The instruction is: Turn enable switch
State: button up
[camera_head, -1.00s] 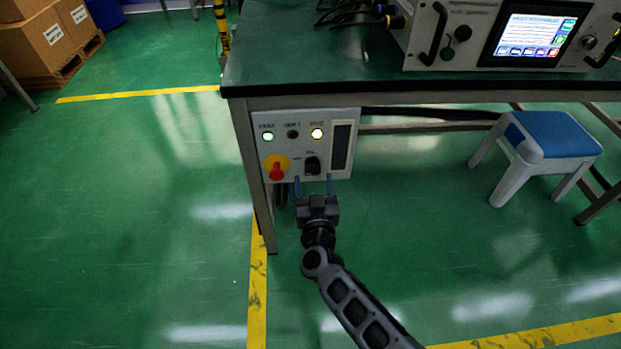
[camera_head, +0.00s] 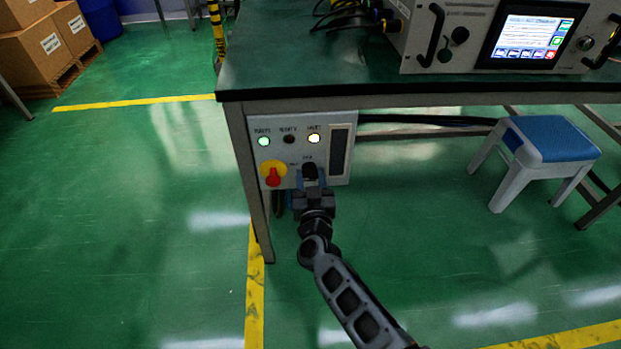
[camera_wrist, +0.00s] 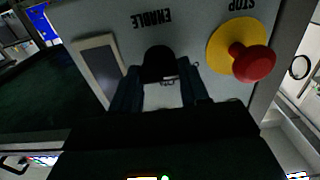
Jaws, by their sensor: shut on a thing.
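The enable switch (camera_head: 309,171) is a black knob on the grey control panel (camera_head: 309,130) under the table's front left corner. In the wrist view the black knob (camera_wrist: 159,62) sits below the upside-down word ENABLE. My gripper (camera_head: 311,183) is at the panel, its fingers on either side of the knob. In the wrist view my gripper (camera_wrist: 160,80) is shut on the knob, one finger at each side. The fingers hide part of the knob's lower face and the markings around it.
A red stop button on a yellow disc (camera_head: 273,174) is close beside the knob. Green (camera_head: 264,141) and yellow-white (camera_head: 314,138) lamps are lit, with a dark one between. A dark table (camera_head: 270,75) overhangs the panel. A blue-topped stool (camera_head: 550,139) stands right.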

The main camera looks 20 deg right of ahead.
jog(key=c, duration=0.4)
jog(key=shift+o, duration=0.2)
jog(key=shift+m, duration=1.5)
jog(key=m, duration=0.3)
jog(key=shift+d+m, duration=0.1)
jog(key=shift+m, duration=0.2)
jog(key=m, duration=0.4)
jog(key=shift+f, duration=0.1)
jog(key=shift+d+m+b, duration=0.1)
jog(key=shift+m+b, duration=0.45)
jog(key=shift+m, duration=1.65)
